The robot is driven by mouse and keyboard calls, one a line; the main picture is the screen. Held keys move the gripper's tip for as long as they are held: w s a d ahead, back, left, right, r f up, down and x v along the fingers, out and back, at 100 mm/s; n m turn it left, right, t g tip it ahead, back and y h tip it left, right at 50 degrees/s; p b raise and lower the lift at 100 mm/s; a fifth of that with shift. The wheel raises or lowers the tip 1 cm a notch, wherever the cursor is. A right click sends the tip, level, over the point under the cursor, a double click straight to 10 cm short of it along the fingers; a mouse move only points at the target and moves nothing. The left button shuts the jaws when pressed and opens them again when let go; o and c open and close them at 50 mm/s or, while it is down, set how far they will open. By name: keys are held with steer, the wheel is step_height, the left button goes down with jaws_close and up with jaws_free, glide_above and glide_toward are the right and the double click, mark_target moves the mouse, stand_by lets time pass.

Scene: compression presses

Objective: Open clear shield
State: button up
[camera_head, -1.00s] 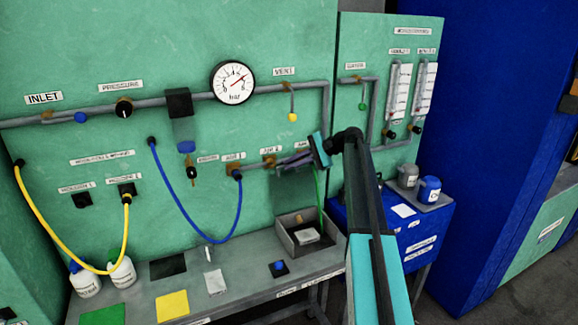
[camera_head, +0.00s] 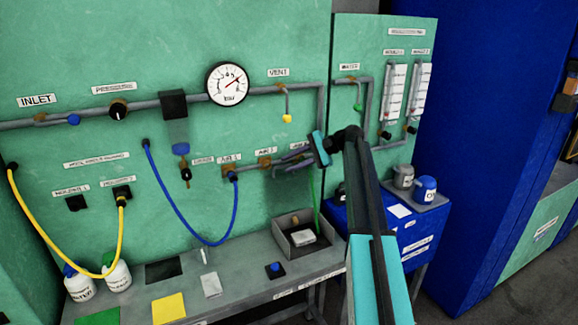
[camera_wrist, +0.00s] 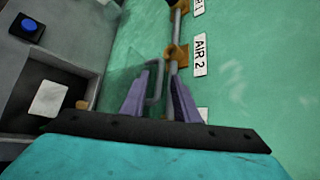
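The clear shield (camera_wrist: 133,72) is a see-through panel in the wrist view, with green wall showing through it. A thin grey handle (camera_wrist: 157,88) stands at its right edge. My gripper (camera_wrist: 158,80) has its two purple fingers apart, one on each side of the handle. I see a gap at the right finger; contact with the left finger is unclear. In the head view my gripper (camera_head: 292,162) is by the wall pipe, above a grey tray (camera_head: 285,242).
The AIR 2 label (camera_wrist: 199,55) and the brass-fitted pipe run close behind my fingers. A blue hose (camera_head: 184,225) hangs to the left. A bench (camera_head: 230,300) with a blue button (camera_head: 275,267) lies below. A blue cabinet (camera_head: 370,235) with two jugs stands right.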

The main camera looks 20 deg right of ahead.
steer(key=b+v, duration=0.3)
steer(key=v, duration=0.9)
steer(key=shift+d, duration=0.15)
stand_by(0.3)
